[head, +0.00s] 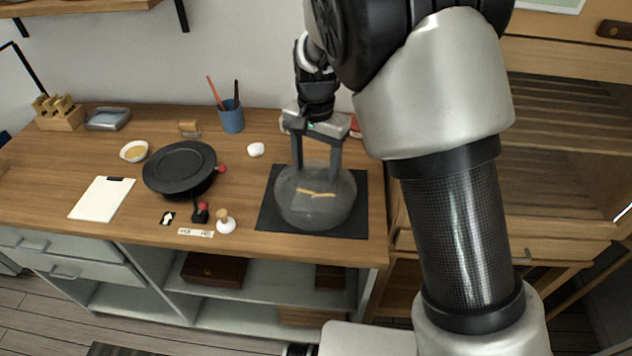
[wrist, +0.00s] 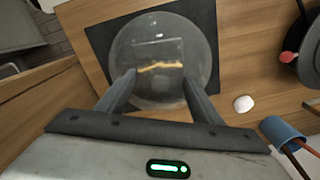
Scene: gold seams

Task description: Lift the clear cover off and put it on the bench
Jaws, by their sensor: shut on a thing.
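The clear cover (head: 335,215) is a see-through dome over the black mat (head: 267,213) at the right end of the bench (head: 130,225). My gripper (head: 318,170) points down at the dome's top, its two fingers shut on the cover. In the wrist view the cover (wrist: 190,45) shows between and beyond the fingers (wrist: 160,92). A gold seam line (head: 318,193) on a grey piece shows through the cover. Whether the cover's rim touches the mat or is just above it, I cannot tell.
A black round turntable (head: 180,167) with a red knob stands left of the mat. A blue cup (head: 231,118) with brushes, a white lump (head: 256,149), a small wooden-topped white object (head: 225,222) and a white board (head: 102,198) are on the bench. Bare wood lies between turntable and mat.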

